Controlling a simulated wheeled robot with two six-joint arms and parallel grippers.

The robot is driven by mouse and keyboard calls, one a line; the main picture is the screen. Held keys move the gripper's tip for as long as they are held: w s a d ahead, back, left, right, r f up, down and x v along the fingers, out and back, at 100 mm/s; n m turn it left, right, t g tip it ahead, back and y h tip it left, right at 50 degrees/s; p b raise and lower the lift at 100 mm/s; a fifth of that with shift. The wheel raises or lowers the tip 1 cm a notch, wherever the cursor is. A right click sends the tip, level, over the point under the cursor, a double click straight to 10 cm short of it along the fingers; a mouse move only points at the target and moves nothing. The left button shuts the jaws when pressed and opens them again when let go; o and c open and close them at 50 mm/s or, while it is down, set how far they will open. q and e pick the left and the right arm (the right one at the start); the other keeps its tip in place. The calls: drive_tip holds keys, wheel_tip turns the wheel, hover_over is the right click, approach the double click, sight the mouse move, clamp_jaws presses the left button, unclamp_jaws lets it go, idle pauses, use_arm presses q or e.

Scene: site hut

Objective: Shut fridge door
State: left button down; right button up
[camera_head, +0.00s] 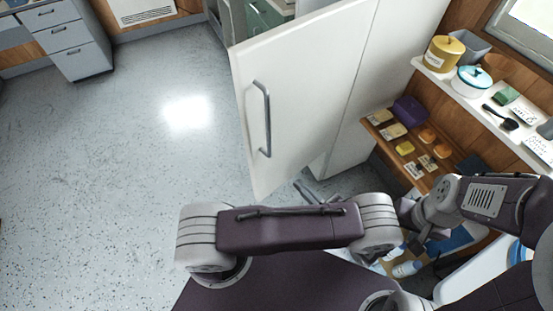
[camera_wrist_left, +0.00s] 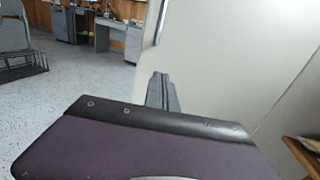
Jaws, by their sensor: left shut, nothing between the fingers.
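The fridge is a tall white cabinet. Its door (camera_head: 300,90) stands out from the fridge side (camera_head: 385,75), its outer face towards me, with a long grey bar handle (camera_head: 263,118) near its left edge. The inside of the fridge is hidden. My left gripper (camera_head: 303,187) is shut and empty, low beside the door's bottom edge, partly behind my left arm. In the left wrist view its fingers (camera_wrist_left: 162,88) overlap the pale door face (camera_wrist_left: 225,65) just below the handle (camera_wrist_left: 160,22); I cannot tell whether they touch. My right gripper (camera_head: 418,240) is mostly hidden behind my arm links.
Right of the fridge, a white shelf (camera_head: 430,75) holds pots and small items, and a wooden shelf (camera_head: 385,130) holds boxes. Bottles (camera_head: 407,268) stand low at the right. Grey drawers (camera_head: 75,45) stand far left. The speckled floor (camera_head: 110,170) left of the door is clear.

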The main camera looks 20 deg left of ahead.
use_arm(q)
drive_tip(key=p, duration=0.1)
hover_over(272, 158)
drive_tip(key=s+d, duration=0.2)
drive_tip(key=s, duration=0.2)
drive_tip(key=shift+w+a, duration=0.15)
drive_tip(key=shift+a+p, duration=0.1)
drive_tip(key=shift+p, duration=0.2)
